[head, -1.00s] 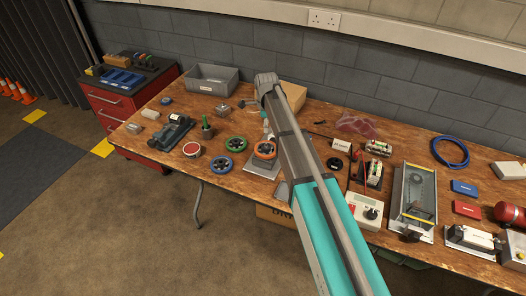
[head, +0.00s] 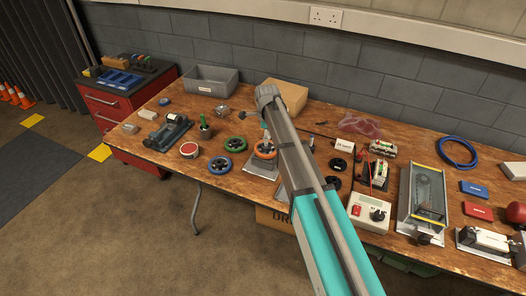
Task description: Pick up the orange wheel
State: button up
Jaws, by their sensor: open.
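The orange wheel (head: 264,153) is a ring with a dark centre, near the front edge of the wooden table (head: 220,181). It sits at or over a pale grey plate (head: 257,170); whether it touches the plate is unclear. My arm reaches in from the lower right and its raised elbow is just behind the wheel. My gripper (head: 266,139) shows only as a small pale and dark part at the wheel's far side, left of the arm link. It is open. The arm covers most of it, and I cannot tell whether its fingers touch the wheel.
A green wheel (head: 235,144) and a blue wheel (head: 220,166) lie to the left. A red-topped round tin (head: 189,151), a small cactus (head: 205,126) and a grey bin (head: 211,80) stand further left. A cardboard box (head: 288,94) is behind; a meter (head: 369,213) is right.

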aim_at(266, 145)
jog(key=shift+f, duration=0.2)
dwell(0.3)
notch_tip(266, 145, down, 5)
jog(key=b, duration=0.5)
jog(key=shift+r, duration=0.15)
jog(key=shift+o, duration=0.2)
dwell(0.4)
grip_shut()
